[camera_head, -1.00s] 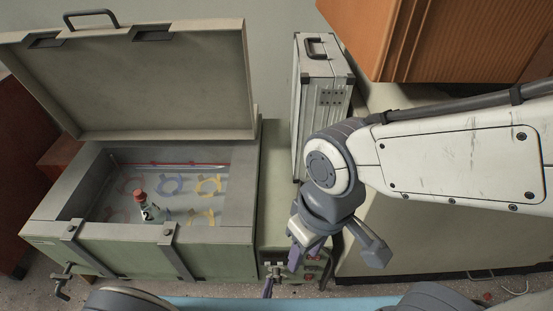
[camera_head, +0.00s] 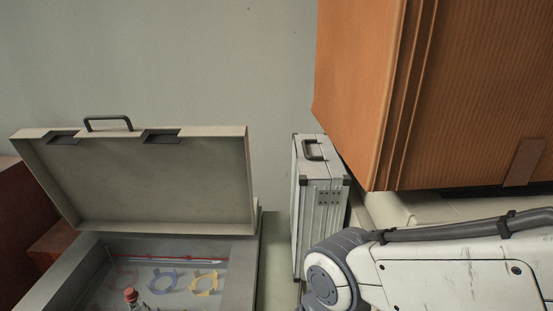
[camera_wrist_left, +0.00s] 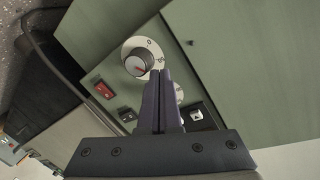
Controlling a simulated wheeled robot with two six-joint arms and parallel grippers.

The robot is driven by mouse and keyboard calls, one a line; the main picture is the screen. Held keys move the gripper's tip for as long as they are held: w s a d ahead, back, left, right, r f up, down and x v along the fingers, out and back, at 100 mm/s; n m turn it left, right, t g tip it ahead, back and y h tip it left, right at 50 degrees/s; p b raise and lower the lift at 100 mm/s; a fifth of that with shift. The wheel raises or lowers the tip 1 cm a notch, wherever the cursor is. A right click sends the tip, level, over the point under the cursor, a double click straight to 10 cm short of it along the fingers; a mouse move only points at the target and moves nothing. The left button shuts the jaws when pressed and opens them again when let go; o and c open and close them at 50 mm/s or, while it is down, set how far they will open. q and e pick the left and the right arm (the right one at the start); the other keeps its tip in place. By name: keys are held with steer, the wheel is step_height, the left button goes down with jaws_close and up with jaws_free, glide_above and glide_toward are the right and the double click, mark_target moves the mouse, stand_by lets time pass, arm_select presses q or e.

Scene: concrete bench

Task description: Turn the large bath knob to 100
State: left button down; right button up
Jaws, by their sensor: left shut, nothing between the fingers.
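In the left wrist view a knob (camera_wrist_left: 137,66) with a grey cap and a red mark sits on a white dial on the green panel. A "0" shows near the dial's upper right edge and part of another number beside my fingertips. A second pale dial is mostly hidden behind my fingers, so I cannot compare their sizes. My left gripper (camera_wrist_left: 161,75) is shut and empty, its tips just right of and below the visible knob; I cannot tell whether they touch it. The head view shows the open bath (camera_head: 245,270), but not its knobs or either gripper.
The panel has a red rocker switch (camera_wrist_left: 104,88) and a black socket or switch (camera_wrist_left: 197,115). A silver case (camera_head: 318,205) and orange cabinet (camera_head: 370,90) stand right.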

arm_select(q)
steer(key=s, duration=0.6)
steer(key=shift+a+p, duration=0.15)
steer(key=shift+p, duration=0.15)
steer(key=shift+r, duration=0.1)
step_height(320, 180, down, 8)
steer(key=d+m+t+h+b, duration=0.15)
steer(key=t+b, duration=0.45)
steer(key=b, duration=2.5)
steer(key=w, duration=0.6)
steer(key=shift+r+h+b, duration=0.3)
steer(key=shift+h+b, duration=0.05)
steer(key=shift+b, duration=0.05)
